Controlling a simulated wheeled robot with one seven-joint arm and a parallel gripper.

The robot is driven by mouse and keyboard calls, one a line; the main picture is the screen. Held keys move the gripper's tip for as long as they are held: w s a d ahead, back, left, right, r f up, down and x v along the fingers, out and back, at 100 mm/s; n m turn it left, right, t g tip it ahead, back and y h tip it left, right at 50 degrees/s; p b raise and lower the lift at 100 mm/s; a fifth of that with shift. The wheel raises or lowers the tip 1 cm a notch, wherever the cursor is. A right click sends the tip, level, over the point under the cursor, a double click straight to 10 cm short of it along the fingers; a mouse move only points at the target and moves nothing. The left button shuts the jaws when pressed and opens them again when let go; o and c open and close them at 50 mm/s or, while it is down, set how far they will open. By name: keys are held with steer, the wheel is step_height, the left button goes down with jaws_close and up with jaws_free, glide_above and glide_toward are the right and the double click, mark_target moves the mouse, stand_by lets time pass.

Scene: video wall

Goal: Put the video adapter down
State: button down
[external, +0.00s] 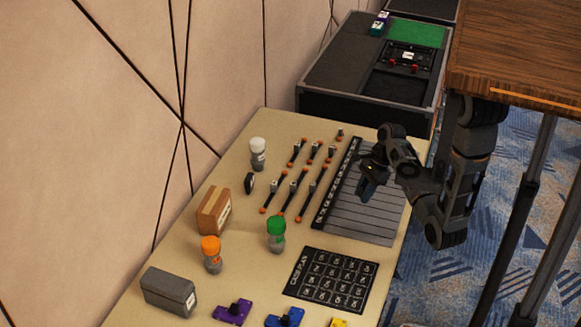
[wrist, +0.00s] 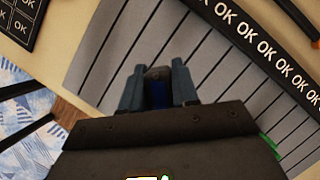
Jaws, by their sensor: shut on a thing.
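The video adapter (wrist: 158,92) is a small dark piece with a blue face, held between the two fingers of my gripper (wrist: 158,86) in the wrist view. My gripper (external: 368,180) is shut on it and points down over the grey ruled board (external: 362,221) with a black strip of OK labels. In the external view the adapter is hard to tell from the dark fingers. I cannot tell whether it touches the board.
Left of the board lie several orange-ended cables (external: 293,191). A black number grid (external: 333,280) lies in front. A green-capped jar (external: 276,233), an orange-capped jar (external: 211,255) and a cardboard box (external: 214,211) stand further left. A wooden top (external: 515,60) overhangs at right.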

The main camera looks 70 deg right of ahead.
steer(key=shift+f, duration=1.45)
steer(key=c, duration=0.8)
jaws_free()
steer(key=shift+f, duration=0.1)
steer(key=shift+c, duration=0.2)
steer(key=v, duration=0.7)
steer(key=shift+r, duration=0.35)
steer(key=shift+s+d, duration=0.1)
